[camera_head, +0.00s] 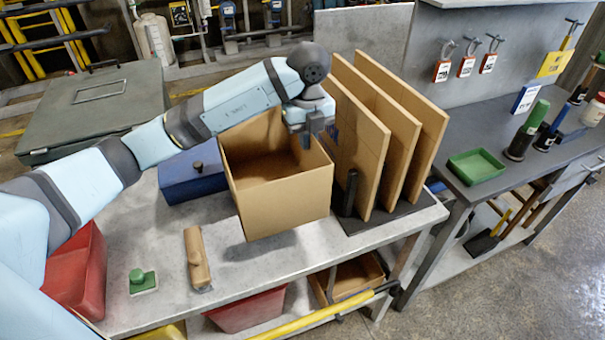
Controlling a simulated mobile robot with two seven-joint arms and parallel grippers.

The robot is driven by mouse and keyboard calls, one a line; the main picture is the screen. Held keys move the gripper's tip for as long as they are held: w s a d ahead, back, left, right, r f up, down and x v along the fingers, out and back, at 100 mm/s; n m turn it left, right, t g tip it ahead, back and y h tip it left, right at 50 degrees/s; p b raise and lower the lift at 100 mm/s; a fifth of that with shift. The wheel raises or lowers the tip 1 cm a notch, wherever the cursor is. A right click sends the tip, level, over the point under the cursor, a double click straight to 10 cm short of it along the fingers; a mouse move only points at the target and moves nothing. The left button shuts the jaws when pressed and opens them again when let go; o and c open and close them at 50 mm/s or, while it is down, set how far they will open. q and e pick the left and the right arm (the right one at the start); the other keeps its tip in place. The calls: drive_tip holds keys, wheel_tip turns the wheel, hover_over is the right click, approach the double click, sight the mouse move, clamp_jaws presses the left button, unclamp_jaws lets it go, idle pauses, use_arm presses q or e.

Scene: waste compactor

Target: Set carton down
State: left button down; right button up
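The carton (285,207) is an open-topped brown box in the middle of the grey workbench (150,225). My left gripper (308,136) is at the top of its right wall, with the fingers over the rim, and looks shut on that wall. The carton is roughly upright, slightly turned; I cannot tell for sure whether its bottom touches the bench. Its inside looks empty where visible. My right gripper is not in view.
Upright brown panels (358,150) stand in a dark rack close to the carton's right. A blue box (190,178) is behind its left. A wooden-handled tool (197,258) and a green-knobbed block (142,281) lie to the front left. Bare bench lies between.

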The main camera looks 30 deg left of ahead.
use_arm(q)
wheel_tip(320, 180, down, 12)
drive_tip(key=shift+r, duration=0.1)
idle(0.4)
drive_tip(key=c, duration=1.3)
unclamp_jaws()
drive_tip(key=shift+r, duration=0.2)
wheel_tip(320, 180, up, 12)
drive_tip(key=shift+f, duration=0.1)
